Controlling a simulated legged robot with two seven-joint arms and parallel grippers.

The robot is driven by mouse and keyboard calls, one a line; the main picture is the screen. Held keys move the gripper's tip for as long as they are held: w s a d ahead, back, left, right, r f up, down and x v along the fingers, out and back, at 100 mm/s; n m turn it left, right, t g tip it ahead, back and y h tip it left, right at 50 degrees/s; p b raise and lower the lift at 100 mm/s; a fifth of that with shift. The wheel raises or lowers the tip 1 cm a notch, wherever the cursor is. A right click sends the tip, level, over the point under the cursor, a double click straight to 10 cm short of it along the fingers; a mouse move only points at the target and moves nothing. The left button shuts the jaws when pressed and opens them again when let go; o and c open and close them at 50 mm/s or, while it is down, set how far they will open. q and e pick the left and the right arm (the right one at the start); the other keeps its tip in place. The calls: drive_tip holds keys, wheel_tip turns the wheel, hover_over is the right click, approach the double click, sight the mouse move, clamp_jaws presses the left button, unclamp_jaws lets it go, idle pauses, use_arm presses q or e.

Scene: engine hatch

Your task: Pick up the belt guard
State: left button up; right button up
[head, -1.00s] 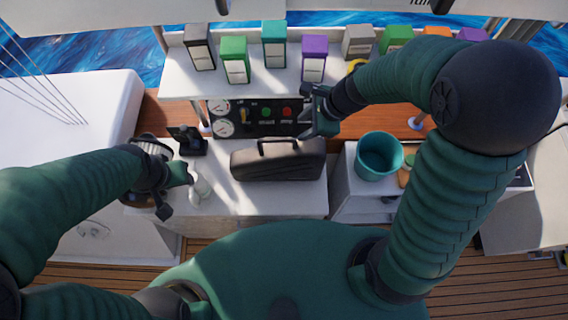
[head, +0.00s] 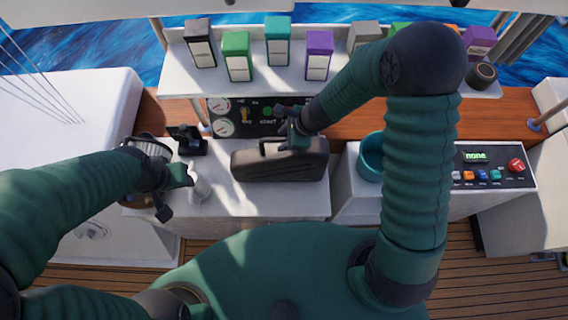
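A long black cover with a top handle, which looks like the belt guard (head: 290,168), lies on the white counter in the middle of the head view. My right gripper (head: 293,140) is over the right part of its handle, fingers pointing down. The gripper hides that part of the handle, so I cannot tell whether it is shut on it. My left gripper (head: 172,193) is at the left end of the counter, fingers apart, left of the belt guard and close to a small white object (head: 199,188).
A gauge panel (head: 240,117) stands behind the guard. Several coloured boxes (head: 238,57) line the shelf above. A teal bucket (head: 371,158) is at the right, partly behind my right arm. A button panel (head: 490,165) is farther right. A small black device (head: 187,138) stands at the left.

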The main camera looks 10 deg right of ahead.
drive_tip(key=shift+s+a+r, duration=0.1)
drive_tip(key=shift+s+a, duration=0.05)
drive_tip(key=shift+a, duration=0.5)
clamp_jaws()
drive_tip(key=shift+d, duration=0.4)
drive_tip(key=shift+a, duration=0.1)
